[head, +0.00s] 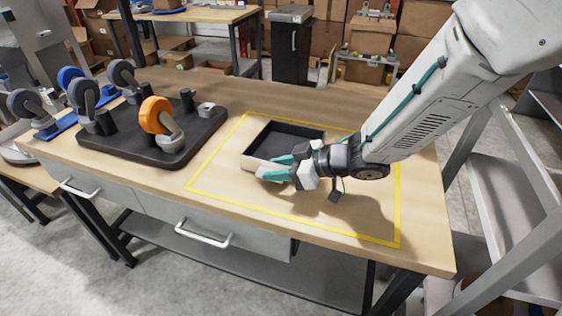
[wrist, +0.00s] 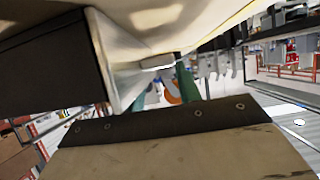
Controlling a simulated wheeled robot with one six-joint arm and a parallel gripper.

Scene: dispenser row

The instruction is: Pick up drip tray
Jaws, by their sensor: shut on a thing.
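The drip tray (head: 288,141) is a shallow, square-cornered tray with a dark inside and a pale near wall. It is inside the yellow outline on the workbench, and I cannot tell whether it rests on the top or is slightly raised. My gripper (head: 272,171) has teal fingers and is shut on the tray's near wall, by its near corner. The fingers hide part of that wall. In the wrist view, the tray (wrist: 50,62) shows as a dark face with a pale side at upper left, and the teal fingertips (wrist: 163,88) are beside it.
The workbench (head: 350,105) is mostly clear behind and right of the tray. A metal rack (head: 500,170) stands close on the right.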

